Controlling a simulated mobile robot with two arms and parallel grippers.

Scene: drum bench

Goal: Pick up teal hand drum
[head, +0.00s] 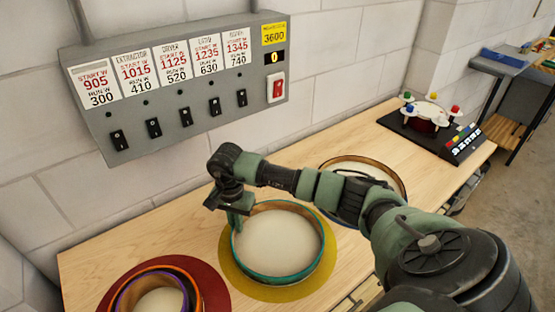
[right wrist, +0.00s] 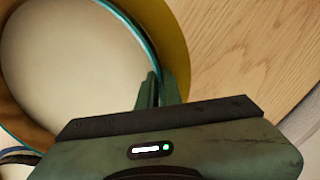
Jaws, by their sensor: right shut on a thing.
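The teal hand drum (head: 277,243) has a pale skin and a teal-edged rim. It sits on a round yellow mat (head: 240,281) on the wooden bench. My right gripper (head: 238,218) reaches down over the drum's left edge and is shut on its rim. In the right wrist view, the fingers (right wrist: 158,90) pinch the rim of the drum (right wrist: 75,70), with the yellow mat beyond it. I cannot tell any gap between drum and mat. My left gripper is not in view.
Nested orange and purple drums (head: 158,295) sit on a dark red mat (head: 215,290) at front left. Another drum (head: 345,163) stands behind my right arm. A grey switch panel (head: 185,95) hangs on the wall. A black board with coloured knobs (head: 430,125) lies at the far right.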

